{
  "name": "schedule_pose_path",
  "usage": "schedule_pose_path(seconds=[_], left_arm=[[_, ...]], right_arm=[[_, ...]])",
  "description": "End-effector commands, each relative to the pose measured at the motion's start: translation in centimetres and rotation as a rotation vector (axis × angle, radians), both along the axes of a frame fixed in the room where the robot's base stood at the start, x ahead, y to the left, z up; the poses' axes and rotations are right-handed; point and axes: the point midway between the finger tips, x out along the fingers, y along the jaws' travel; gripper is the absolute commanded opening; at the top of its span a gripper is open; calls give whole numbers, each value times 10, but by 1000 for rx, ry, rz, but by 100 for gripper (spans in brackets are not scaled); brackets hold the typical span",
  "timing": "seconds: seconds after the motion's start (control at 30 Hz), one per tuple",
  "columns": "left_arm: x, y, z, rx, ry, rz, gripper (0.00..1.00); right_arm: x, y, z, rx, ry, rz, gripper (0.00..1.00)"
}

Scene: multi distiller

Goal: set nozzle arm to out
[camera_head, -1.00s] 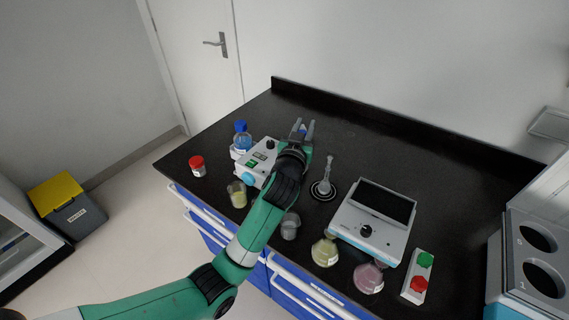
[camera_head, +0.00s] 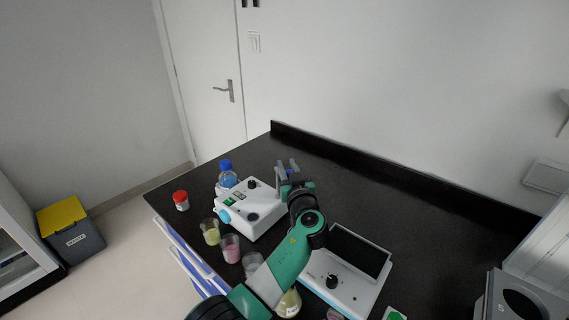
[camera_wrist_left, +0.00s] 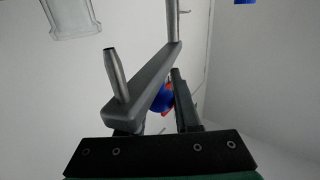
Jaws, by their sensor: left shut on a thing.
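The nozzle arm shows in the left wrist view as a grey bar (camera_wrist_left: 155,85) with a tapered metal nozzle at one end and a metal post at the other. My left gripper (camera_head: 287,168) is beyond the right back side of a white control box (camera_head: 248,214) with knobs and a green switch. It is shut on the nozzle arm, whose bar crosses in front of the fingers in the left wrist view. The nozzle arm's outline is unclear in the head view. My right gripper is out of view.
A blue-capped bottle (camera_head: 227,176) and a red-lidded jar (camera_head: 181,200) stand left of the box. Yellow (camera_head: 210,232) and pink (camera_head: 231,249) beakers stand in front. The back counter is clear.

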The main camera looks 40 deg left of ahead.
Motion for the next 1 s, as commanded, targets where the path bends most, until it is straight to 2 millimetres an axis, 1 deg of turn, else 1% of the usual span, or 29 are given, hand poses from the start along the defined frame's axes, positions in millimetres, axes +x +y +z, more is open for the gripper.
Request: schedule_pose_path(seconds=[0.1,0.53,0.57,0.7,0.73,1.0], left_arm=[[1,1,-1,-2,2,9,0],[1,1,-2,-2,2,14,0],[1,2,-3,-3,3,14,33],[1,1,-2,-2,2,13,58],[1,1,-2,-2,2,13,61],[1,1,-1,-2,1,12,61]], right_arm=[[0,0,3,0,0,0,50],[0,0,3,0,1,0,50],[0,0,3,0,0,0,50],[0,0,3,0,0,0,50],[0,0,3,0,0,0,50],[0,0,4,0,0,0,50]])
